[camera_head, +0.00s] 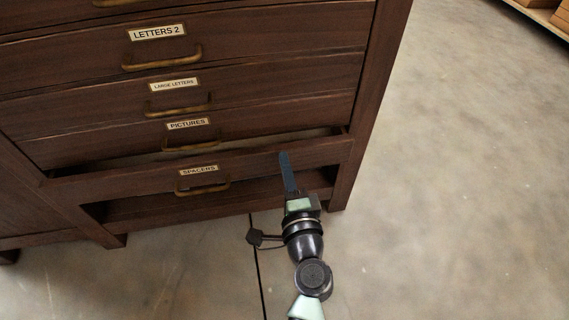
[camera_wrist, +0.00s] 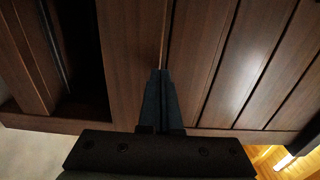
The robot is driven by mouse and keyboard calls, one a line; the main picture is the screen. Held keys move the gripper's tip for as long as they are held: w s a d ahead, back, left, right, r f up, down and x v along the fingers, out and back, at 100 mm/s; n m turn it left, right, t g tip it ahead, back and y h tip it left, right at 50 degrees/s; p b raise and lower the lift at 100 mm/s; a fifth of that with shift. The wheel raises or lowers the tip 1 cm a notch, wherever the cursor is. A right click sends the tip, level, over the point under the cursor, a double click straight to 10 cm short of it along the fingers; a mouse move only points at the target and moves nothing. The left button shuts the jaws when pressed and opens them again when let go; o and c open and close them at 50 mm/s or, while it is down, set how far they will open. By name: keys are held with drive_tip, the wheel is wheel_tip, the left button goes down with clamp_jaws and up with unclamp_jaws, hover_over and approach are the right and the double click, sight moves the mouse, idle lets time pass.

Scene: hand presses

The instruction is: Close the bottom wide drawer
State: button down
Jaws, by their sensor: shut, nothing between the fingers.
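The bottom wide drawer (camera_head: 245,172), labelled SPACERS, is part of a dark brown wooden cabinet. It stands partly open, with a gap showing behind the top of its front. A brass-coloured handle (camera_head: 203,188) sits at the middle of that front. My gripper (camera_head: 284,157) is shut and empty, in front of the drawer's right part, with its tips near the top edge of the front. In the wrist view the shut fingers (camera_wrist: 159,75) point at a wooden panel (camera_wrist: 133,55), seen turned sideways. I cannot tell whether they touch it.
Above are drawers labelled PICTURES (camera_head: 187,124), LARGE LETTERS (camera_head: 174,85) and LETTERS 2 (camera_head: 157,32), apparently closed. An open dark space lies under the bottom drawer. The cabinet's right leg (camera_head: 355,150) is close to my gripper. The concrete floor (camera_head: 460,200) to the right is clear.

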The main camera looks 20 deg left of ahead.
drive_tip(key=shift+w+a, duration=0.3)
drive_tip(key=shift+w, duration=0.1)
drive_tip(key=x, duration=0.2)
drive_tip(key=shift+w+a+b, duration=0.15)
drive_tip(key=shift+w+b, duration=0.05)
drive_tip(key=shift+b, duration=0.1)
